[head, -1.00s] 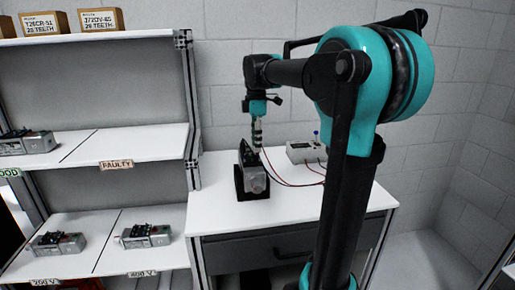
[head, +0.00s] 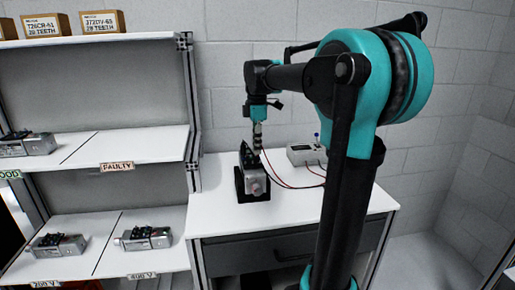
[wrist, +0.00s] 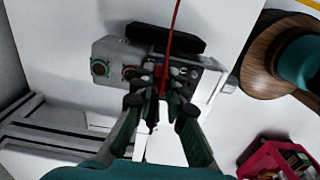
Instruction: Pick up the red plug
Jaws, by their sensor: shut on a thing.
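My gripper (head: 257,142) points down just above the servo unit (head: 254,181), which sits in a black stand on the white worktable. In the wrist view my gripper (wrist: 161,93) has its fingertips drawn together over the grey servo unit (wrist: 112,52). They are shut on the red plug (wrist: 163,90), at the end of a red cable (wrist: 173,28); the fingers hide most of the plug. I cannot tell whether the plug is still seated in the unit. Green and red round connectors show on the unit's left part.
A white meter box (head: 306,153) with a blue knob stands right of the servo unit, with red and dark leads running to it. A shelf rack (head: 130,150) holding several similar units stands at left. The front of the worktable (head: 300,212) is clear.

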